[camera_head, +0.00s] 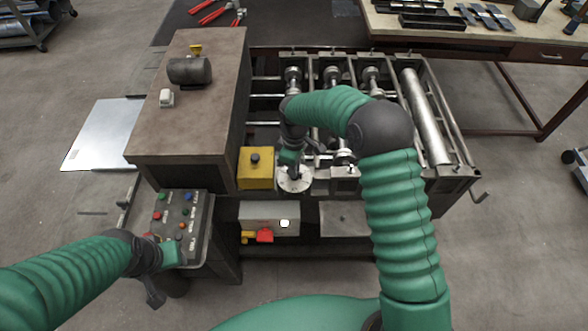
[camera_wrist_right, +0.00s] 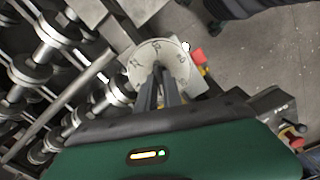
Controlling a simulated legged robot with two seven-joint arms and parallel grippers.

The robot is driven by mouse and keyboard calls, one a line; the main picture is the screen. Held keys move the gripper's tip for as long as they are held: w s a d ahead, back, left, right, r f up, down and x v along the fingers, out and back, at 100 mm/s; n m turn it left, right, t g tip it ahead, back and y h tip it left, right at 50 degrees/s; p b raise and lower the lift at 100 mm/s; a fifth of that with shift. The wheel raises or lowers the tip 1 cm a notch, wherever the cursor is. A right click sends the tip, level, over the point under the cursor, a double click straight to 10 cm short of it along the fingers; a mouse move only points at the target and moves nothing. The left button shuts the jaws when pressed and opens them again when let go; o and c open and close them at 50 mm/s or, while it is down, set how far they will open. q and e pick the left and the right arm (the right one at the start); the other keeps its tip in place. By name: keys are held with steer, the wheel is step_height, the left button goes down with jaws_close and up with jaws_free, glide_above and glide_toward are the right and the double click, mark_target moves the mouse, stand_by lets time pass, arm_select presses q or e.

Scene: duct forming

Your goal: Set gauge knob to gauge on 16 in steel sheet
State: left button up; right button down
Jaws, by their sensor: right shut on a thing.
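The round pale gauge dial (camera_head: 294,186) sits on the front of the roll-forming machine, right of a yellow box. My right gripper (camera_head: 295,172) reaches down onto it from above. In the right wrist view, the dial (camera_wrist_right: 145,53) shows dark markings around its face. My right gripper (camera_wrist_right: 164,72) is shut at its centre, and its fingers hide the gauge knob. The exact setting is too small to read. A flat steel sheet (camera_head: 104,132) lies left of the machine. My left gripper (camera_head: 154,290) is low beside the control panel, and its jaw opening is unclear.
The control panel (camera_head: 180,222) with coloured buttons stands at the front left. The yellow box (camera_head: 256,168) with a black knob is beside the dial. A red and yellow switch (camera_head: 262,236) sits below. Machine rollers (camera_head: 332,76) lie behind my right arm.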

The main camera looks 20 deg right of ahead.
steer(key=m+b, duration=0.1)
steer(key=m, duration=0.5)
steer(key=shift+w, duration=0.15)
steer(key=m, duration=0.3)
steer(key=shift+r+m, duration=0.1)
steer(key=shift+m, duration=1.9)
steer(key=c, duration=1.5)
jaws_free()
step_height(320, 180, up, 17)
steer(key=b, duration=0.3)
steer(key=shift+f, duration=0.2)
